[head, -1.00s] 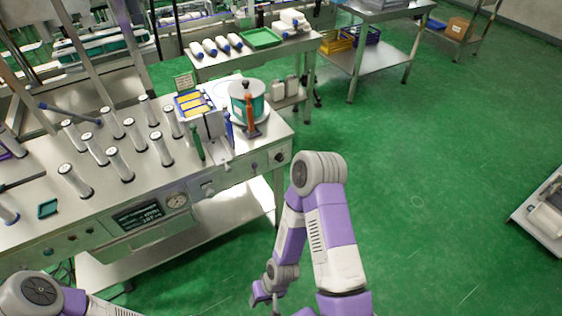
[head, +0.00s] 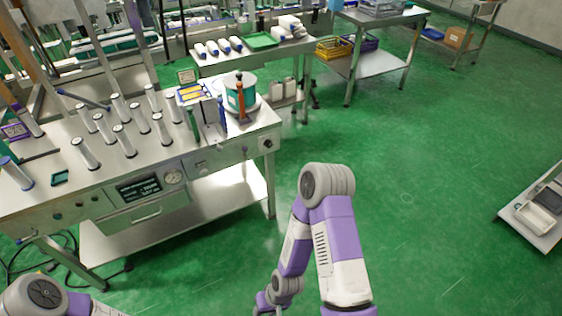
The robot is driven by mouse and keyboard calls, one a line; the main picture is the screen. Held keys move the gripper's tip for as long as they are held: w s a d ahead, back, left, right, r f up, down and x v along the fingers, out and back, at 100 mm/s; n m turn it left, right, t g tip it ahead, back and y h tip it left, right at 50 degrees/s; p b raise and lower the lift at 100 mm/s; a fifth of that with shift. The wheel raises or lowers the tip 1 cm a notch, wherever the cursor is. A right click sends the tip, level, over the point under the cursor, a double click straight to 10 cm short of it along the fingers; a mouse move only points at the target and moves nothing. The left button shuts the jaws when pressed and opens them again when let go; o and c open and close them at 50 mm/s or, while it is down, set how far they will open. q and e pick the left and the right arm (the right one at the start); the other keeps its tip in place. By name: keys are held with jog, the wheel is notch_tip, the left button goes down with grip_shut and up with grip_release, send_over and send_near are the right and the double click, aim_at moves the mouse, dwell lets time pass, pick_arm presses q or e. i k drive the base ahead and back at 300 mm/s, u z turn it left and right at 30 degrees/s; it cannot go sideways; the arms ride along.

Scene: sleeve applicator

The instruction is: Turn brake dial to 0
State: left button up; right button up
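The steel sleeve machine (head: 110,199) stands at the left in the head view. A dark round knob (head: 268,143) sits at the right end of its front panel; it may be the brake dial, but its markings are too small to read. A round gauge (head: 173,177) and a lit display (head: 138,187) are further left on the panel. My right gripper (head: 267,304) is at the bottom edge, largely cut off, below and well apart from the machine. My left gripper is out of view; only part of that arm shows at bottom left.
Several upright rollers (head: 124,140) and a teal spool (head: 240,97) stand on the machine top. A side table with a green tray (head: 262,40) is behind. A low cart (head: 537,216) is at the right. The green floor (head: 420,180) between is clear.

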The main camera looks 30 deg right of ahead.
aim_at(268, 143)
jog(key=z, duration=0.4)
jog(key=i, duration=1.35)
jog(key=u, duration=0.25)
